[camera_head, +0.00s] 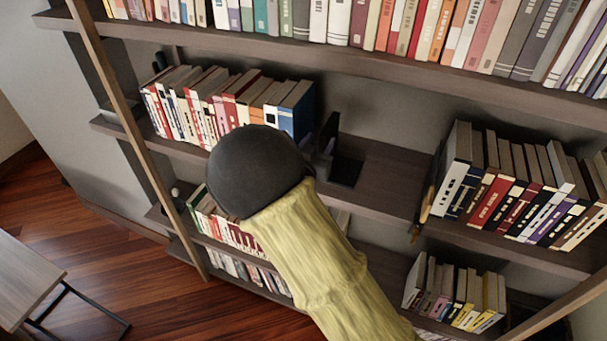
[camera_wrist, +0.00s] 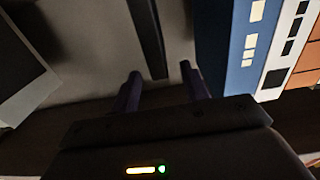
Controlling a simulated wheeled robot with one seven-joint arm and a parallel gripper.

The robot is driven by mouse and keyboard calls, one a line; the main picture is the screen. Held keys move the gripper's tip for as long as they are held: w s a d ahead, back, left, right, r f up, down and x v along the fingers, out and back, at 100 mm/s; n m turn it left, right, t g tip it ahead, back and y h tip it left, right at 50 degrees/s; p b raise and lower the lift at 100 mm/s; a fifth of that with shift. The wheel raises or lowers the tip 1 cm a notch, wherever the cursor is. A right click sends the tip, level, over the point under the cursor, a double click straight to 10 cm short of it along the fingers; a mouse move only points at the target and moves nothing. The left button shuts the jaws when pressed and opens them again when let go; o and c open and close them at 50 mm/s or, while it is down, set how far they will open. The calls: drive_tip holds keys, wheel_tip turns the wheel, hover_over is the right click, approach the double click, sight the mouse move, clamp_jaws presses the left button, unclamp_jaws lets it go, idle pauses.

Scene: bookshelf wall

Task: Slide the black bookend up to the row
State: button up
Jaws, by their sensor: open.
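The black bookend (camera_head: 346,170) stands on the middle shelf, right of the left-hand row of books (camera_head: 225,100), with a gap between it and the row's blue end book (camera_head: 298,108). My gripper hides part of it in the head view. In the wrist view my gripper (camera_wrist: 160,86) is open, its two dark fingers pointing into the shelf. A dark upright strip, seemingly the bookend's plate (camera_wrist: 149,40), shows between the fingers without visible contact. The blue book (camera_wrist: 228,50) is just right of the right finger.
Another row of books (camera_head: 520,195) stands farther right on the same shelf, with bare shelf (camera_head: 385,180) between. The shelf above (camera_head: 340,62) overhangs and is full of books. A dark block with a grey side (camera_wrist: 22,75) shows left in the wrist view; I cannot tell what it is.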

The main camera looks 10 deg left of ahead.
drive_tip(key=b+v, duration=0.3)
drive_tip(key=v, duration=0.8)
drive_tip(key=shift+s, duration=0.25)
drive_tip(key=shift+s+a, duration=0.15)
drive_tip(key=w+d+f+n+g+y, duration=0.15)
drive_tip(key=d+f+g+y, duration=0.25)
drive_tip(key=d+f+g, duration=0.4)
drive_tip(key=s+d+n+g, duration=0.1)
drive_tip(key=s+d+g, duration=0.5)
drive_tip(key=s+d, duration=0.9)
drive_tip(key=shift+s+f+g+y, duration=0.15)
drive_tip(key=shift+s+g+y, duration=0.15)
drive_tip(key=shift+g, duration=0.1)
drive_tip(key=shift+n, duration=0.25)
